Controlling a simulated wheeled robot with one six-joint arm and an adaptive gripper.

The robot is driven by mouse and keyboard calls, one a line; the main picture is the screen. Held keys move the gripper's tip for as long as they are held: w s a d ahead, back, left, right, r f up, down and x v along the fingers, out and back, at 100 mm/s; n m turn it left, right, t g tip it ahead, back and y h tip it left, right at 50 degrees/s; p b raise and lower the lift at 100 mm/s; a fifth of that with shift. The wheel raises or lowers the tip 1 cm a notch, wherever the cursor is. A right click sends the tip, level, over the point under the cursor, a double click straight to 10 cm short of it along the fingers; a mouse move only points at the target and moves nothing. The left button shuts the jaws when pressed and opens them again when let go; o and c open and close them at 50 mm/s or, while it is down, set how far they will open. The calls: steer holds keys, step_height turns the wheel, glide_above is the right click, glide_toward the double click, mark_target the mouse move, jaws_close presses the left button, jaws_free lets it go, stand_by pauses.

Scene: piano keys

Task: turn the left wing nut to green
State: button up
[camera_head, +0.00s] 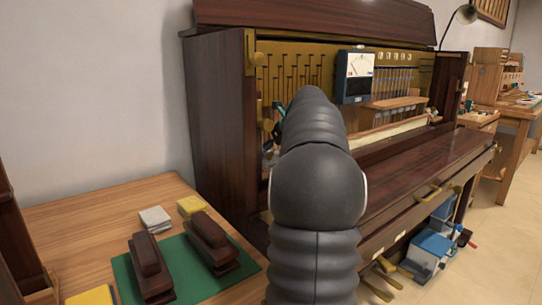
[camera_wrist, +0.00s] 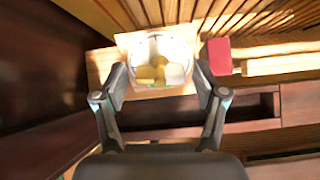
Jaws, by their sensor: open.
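My gripper (camera_wrist: 160,82) is open, with its two fingers spread on either side of a bright, round, clear-looking thing (camera_wrist: 160,57) in the wrist view. Yellow and whitish shapes show in it, with a little green at its lower edge. The fingers seem apart from it, but glare makes contact hard to judge. I cannot tell whether this is the left wing nut. In the head view my arm covers the middle of the piano (camera_head: 215,110) and hides my gripper. A brass fitting (camera_head: 258,59) shows at the piano's upper left; I cannot tell what it is.
A meter box (camera_head: 355,76) hangs at the piano's front. A wooden shelf (camera_head: 395,103) is right of my arm. A red block (camera_wrist: 220,56) is right of the fingers. Dark wooden blocks (camera_head: 150,268) lie on a green mat at left. Blue equipment (camera_head: 428,250) stands on the floor.

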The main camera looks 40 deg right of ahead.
steer(key=c, duration=0.9)
steer(key=shift+m, duration=1.8)
steer(key=m, duration=0.3)
steer(key=shift+m, duration=0.4)
steer(key=o, duration=1.1)
steer(key=shift+c, duration=0.2)
